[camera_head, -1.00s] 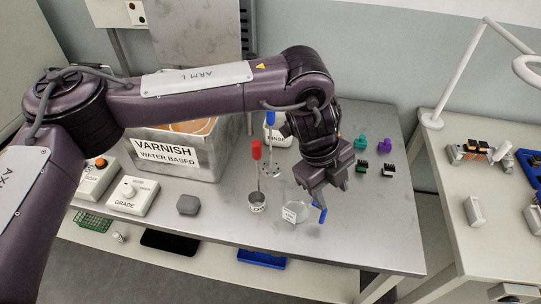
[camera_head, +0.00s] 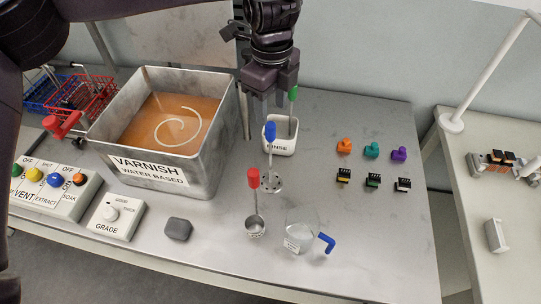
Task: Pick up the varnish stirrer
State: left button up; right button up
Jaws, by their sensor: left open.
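Several upright tools show, and none is labelled as the stirrer. A green-handled tool (camera_head: 293,93) stands in the white RINSE cup (camera_head: 279,148); its lower end is hidden. A blue-handled tool (camera_head: 270,132) with a perforated disc and a red-handled tool (camera_head: 253,178) with a small metal cup stand in front. The metal varnish tank (camera_head: 217,137) holds orange-brown liquid with a pale swirl. My left gripper (camera_head: 268,108) points down, open, above and behind the blue handle, its right finger near the green handle. I cannot tell whether they touch. My right gripper is out of view.
A clear jug (camera_head: 302,237) with a blue handle stands at the front. Orange, teal and purple plugs (camera_head: 372,151) and several small connectors (camera_head: 373,182) lie at right. A grey block (camera_head: 178,229) and control boxes (camera_head: 113,218) line the front left. The right tabletop is mostly clear.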

aim_at(270, 123)
pick_arm(q)
jog(key=shift+f, duration=0.35)
jog(key=f+p, duration=0.2)
jog(key=f, duration=0.1)
jog(key=shift+s+a+f, duration=0.1)
jog(key=shift+s+f, duration=0.2)
jog(key=shift+s, duration=0.05)
jog(key=f, duration=0.1)
jog(key=f+p, duration=0.1)
jog(key=shift+w+f, duration=0.25)
jog(key=shift+f, duration=0.3)
grip_shut()
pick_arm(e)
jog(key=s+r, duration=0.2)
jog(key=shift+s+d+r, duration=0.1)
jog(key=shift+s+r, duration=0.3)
